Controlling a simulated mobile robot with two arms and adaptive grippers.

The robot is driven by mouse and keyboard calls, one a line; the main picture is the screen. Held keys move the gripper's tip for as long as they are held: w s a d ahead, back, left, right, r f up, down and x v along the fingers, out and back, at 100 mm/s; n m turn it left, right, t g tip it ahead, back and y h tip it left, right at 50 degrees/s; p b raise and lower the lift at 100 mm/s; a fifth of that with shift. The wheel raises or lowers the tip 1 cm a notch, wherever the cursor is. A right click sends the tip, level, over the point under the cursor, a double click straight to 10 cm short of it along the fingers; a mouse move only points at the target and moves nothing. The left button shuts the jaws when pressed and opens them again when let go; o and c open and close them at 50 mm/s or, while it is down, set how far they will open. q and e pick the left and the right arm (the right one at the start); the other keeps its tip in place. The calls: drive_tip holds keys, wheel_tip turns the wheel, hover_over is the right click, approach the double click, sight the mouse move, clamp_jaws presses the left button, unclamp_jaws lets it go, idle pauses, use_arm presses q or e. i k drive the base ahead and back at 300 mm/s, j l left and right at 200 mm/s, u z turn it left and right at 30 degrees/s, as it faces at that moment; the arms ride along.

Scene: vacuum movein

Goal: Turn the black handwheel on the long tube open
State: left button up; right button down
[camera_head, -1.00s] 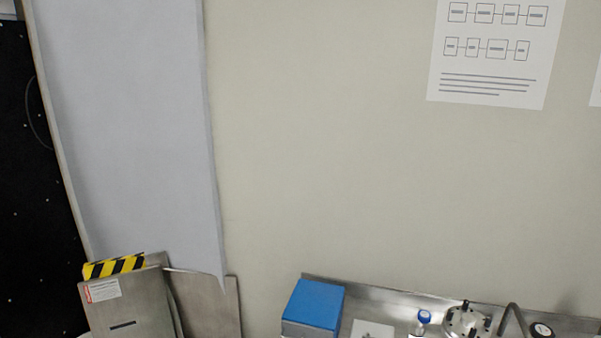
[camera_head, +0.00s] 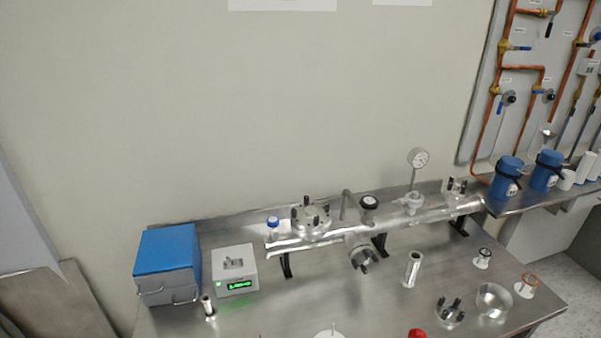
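The long tube (camera_head: 437,213) is a shiny metal pipe lying across the back of the steel bench, held on black supports. A small round black handwheel (camera_head: 369,202) sits on top of it near its middle, beside a bent metal pipe (camera_head: 346,204). Whether the handwheel is open or closed cannot be told from here. Neither of my grippers is in the head view.
The steel bench (camera_head: 330,293) holds a blue box (camera_head: 167,252) and a device with a green display (camera_head: 238,272) at left. A gauge (camera_head: 418,158) rises behind the tube. Loose metal fittings stand at front right. Blue containers (camera_head: 506,177) stand beyond the bench, by copper piping.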

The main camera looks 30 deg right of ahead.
sight(367, 202)
drive_tip(key=z, duration=1.5)
